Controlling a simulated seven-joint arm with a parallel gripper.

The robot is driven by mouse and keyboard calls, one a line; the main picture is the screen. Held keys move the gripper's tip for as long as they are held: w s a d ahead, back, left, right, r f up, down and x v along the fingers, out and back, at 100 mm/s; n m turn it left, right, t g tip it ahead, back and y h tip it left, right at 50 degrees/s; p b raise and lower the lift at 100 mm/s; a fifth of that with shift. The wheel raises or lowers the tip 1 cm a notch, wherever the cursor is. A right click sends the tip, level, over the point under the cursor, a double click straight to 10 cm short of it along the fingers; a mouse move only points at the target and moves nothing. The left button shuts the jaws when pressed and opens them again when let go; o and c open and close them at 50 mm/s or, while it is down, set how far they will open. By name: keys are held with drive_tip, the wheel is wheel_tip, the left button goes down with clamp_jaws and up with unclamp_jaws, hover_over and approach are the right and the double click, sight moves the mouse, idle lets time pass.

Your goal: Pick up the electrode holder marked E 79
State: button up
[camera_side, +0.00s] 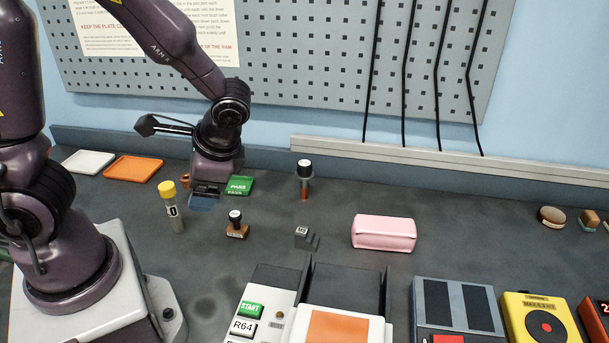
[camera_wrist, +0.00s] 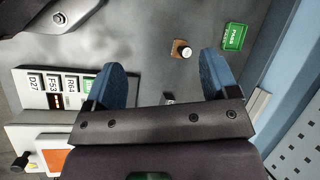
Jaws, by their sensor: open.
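No marking E 79 is legible in either view. An upright piece with a black cap, a pale collar and a copper-coloured stem (camera_side: 304,178) stands on the bench right of my gripper in the side view; it looks like an electrode holder, but I cannot confirm it. It is not clearly visible in the wrist view. My gripper (camera_side: 204,201) is low near the back of the bench, left of that piece. In the wrist view my gripper (camera_wrist: 161,65) has its blue fingers wide apart, with nothing held between them.
A green PASS box (camera_side: 239,186), a wooden stamp (camera_side: 237,228) and a yellow-capped vial (camera_side: 173,208) are near my gripper. A grey block (camera_side: 305,238) and pink case (camera_side: 384,233) lie right. A machine with START and R64 keys (camera_side: 243,327) is in front.

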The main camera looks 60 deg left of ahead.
sight(302, 183)
drive_tip(key=w+a+f+m+t+y, duration=0.4)
drive_tip(key=w+a+m+y, duration=0.3)
drive_tip(key=a+m+y, duration=0.5)
drive_tip(key=w+d+f+m+t+h, duration=0.2)
drive_tip(key=w+f+m+t+h, duration=0.15)
drive_tip(key=w+m+t, duration=0.35)
drive_tip(key=w+d+f+m+t+h, duration=0.3)
drive_tip(key=w+m+t+h, duration=0.25)
drive_tip(key=m+t, duration=0.2)
drive_tip(key=f, duration=0.6)
drive_tip(key=shift+w+a+f, duration=0.15)
drive_tip(key=shift+w+f, duration=0.15)
drive_tip(key=shift+w, duration=0.1)
drive_tip(key=shift+x, duration=3.8)
drive_tip(key=c, duration=1.2)
